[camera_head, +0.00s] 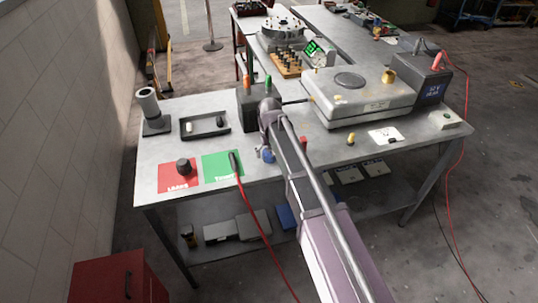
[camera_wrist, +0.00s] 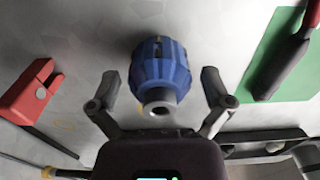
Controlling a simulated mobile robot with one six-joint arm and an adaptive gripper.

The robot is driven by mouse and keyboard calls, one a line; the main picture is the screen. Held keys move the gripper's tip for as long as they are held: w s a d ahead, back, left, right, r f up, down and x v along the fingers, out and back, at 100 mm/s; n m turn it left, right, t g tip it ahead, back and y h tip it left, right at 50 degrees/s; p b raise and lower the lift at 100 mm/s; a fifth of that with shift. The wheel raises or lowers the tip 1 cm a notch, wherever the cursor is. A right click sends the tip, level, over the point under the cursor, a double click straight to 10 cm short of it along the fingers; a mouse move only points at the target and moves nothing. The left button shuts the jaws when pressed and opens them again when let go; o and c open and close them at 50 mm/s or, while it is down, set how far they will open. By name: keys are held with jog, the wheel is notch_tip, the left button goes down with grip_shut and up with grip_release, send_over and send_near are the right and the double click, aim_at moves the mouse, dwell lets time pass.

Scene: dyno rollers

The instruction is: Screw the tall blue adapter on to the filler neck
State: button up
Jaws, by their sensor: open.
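The blue adapter (camera_wrist: 160,70) has a ribbed round body and a grey metal end with a dark hole. In the wrist view it is between the two spread fingers of my gripper (camera_wrist: 160,85), with a gap on each side. In the head view the blue adapter (camera_head: 268,156) shows low beside my gripper (camera_head: 264,149), near the front edge of the bench, partly hidden by my arm. A brass fitting (camera_head: 388,77) stands on top of the grey metal tank (camera_head: 350,104); I cannot tell for sure that it is the filler neck.
A green mat (camera_head: 217,167) with a black-and-red probe (camera_wrist: 290,58) lies to the left, beside a red mat (camera_head: 170,178) with a black knob. A red clamp (camera_wrist: 32,94) shows in the wrist view. A dark box (camera_head: 248,108) stands behind my gripper. A small brass piece (camera_head: 350,138) stands right.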

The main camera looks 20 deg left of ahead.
jog(key=c, duration=1.1)
jog(key=shift+r, duration=0.15)
jog(key=shift+r+p, duration=2.85)
jog(key=shift+p, duration=0.2)
